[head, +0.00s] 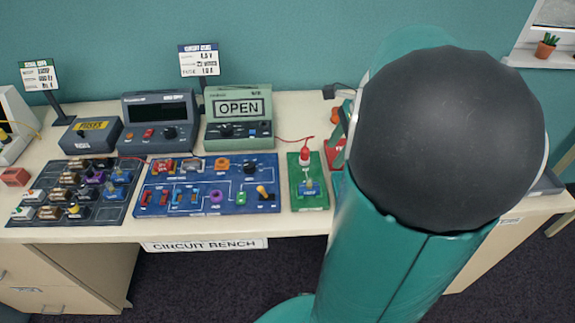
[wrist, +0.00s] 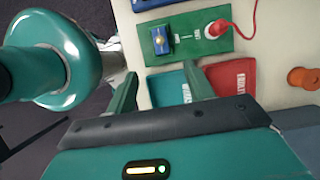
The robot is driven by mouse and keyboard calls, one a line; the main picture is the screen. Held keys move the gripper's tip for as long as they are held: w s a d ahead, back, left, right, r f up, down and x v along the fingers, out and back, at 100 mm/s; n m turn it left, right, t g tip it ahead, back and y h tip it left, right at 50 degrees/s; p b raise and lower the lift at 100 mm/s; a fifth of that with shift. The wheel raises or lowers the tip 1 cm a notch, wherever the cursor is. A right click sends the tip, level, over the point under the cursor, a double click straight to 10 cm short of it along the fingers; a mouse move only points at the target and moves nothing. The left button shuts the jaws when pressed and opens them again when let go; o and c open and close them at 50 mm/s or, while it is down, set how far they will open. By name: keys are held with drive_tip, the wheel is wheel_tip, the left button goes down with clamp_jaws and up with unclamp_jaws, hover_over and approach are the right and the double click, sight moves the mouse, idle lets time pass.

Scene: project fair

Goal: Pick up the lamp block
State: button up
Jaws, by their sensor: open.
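A small blue block with a yellow top (head: 308,188) sits on the green board (head: 295,203), in front of a red plug. It looks like a lamp block, but I cannot read a label on it. In the wrist view the blue block (wrist: 160,42) lies beyond the fingertips, apart from them. My gripper (wrist: 160,73) is open, with nothing seen held between its fingers. In the head view my arm hides most of the gripper.
Red and teal labelled trays (wrist: 232,77) lie beneath and beside the fingers. A red lead (wrist: 252,22) runs from the red plug (wrist: 217,28). The blue circuit board (head: 222,208) fills the bench middle, before an "OPEN" display (head: 238,108). An orange knob-like part (wrist: 303,78) stands at right.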

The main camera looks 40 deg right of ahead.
sight(312, 184)
drive_tip(key=x, duration=1.3)
drive_tip(key=shift+w+a+f, duration=0.1)
drive_tip(key=shift+w+f, duration=0.1)
drive_tip(key=shift+f, duration=0.15)
clamp_jaws()
drive_tip(key=shift+r, duration=0.1)
